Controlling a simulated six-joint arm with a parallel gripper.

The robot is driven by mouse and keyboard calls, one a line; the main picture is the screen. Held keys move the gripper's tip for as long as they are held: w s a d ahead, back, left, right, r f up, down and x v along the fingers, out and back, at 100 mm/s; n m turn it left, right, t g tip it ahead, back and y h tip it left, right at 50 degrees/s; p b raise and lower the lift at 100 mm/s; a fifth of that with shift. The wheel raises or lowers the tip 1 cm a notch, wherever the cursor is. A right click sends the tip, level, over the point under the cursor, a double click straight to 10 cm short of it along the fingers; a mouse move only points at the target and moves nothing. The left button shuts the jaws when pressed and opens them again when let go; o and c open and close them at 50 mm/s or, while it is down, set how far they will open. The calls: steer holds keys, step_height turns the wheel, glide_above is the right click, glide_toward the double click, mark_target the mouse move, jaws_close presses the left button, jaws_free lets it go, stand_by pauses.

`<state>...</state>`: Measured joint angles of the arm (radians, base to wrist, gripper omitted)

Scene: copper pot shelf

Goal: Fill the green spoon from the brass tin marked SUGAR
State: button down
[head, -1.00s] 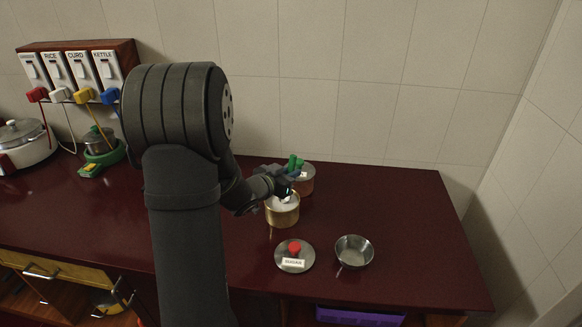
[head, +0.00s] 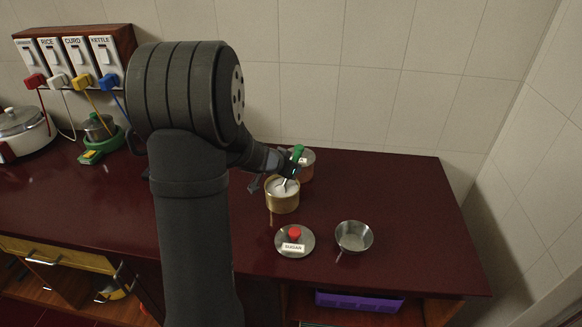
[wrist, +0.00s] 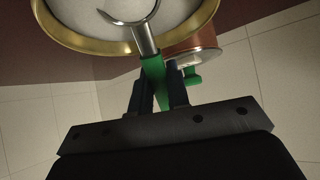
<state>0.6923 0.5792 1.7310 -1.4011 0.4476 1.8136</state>
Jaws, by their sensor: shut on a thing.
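The brass tin (head: 282,202) stands open on the counter with white sugar (head: 281,186) inside; no label shows on its side. Its lid (head: 283,246), with a red knob and a SUGAR label, lies in front of it. My gripper (head: 290,161) is shut on the green handle of the spoon (head: 297,153), above the tin's far side. In the wrist view, the fingers (wrist: 158,88) pinch the green handle (wrist: 153,70). The spoon's metal end reaches over the rim into the tin (wrist: 62,38), at the sugar. How much sugar its bowl holds cannot be told.
A copper-coloured tin (head: 306,170) stands close behind the brass tin; a green part (wrist: 194,77) shows beside it. A small steel pan (head: 354,237) is at the right front. Wall switches and cookers are at the left.

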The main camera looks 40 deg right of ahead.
mark_target(295, 157)
steer(key=shift+d+f+y, duration=0.1)
steer(key=shift+f+y, duration=0.2)
steer(key=shift+y, duration=0.4)
steer(key=shift+d+r+g+y, duration=0.2)
steer(key=shift+g+y, duration=0.1)
steer(key=shift+g, duration=0.1)
steer(key=shift+w, duration=0.1)
steer(key=shift+d+r+g+y, duration=0.15)
steer(key=shift+d+y, duration=0.05)
steer(key=shift+y, duration=0.35)
steer(key=shift+d+r+g+y, duration=0.1)
steer(key=shift+d+g+y, duration=0.1)
steer(key=shift+y, duration=0.35)
steer(key=shift+w+d+r+y, duration=0.15)
steer(key=shift+r+y, duration=0.25)
steer(key=shift+r, duration=0.85)
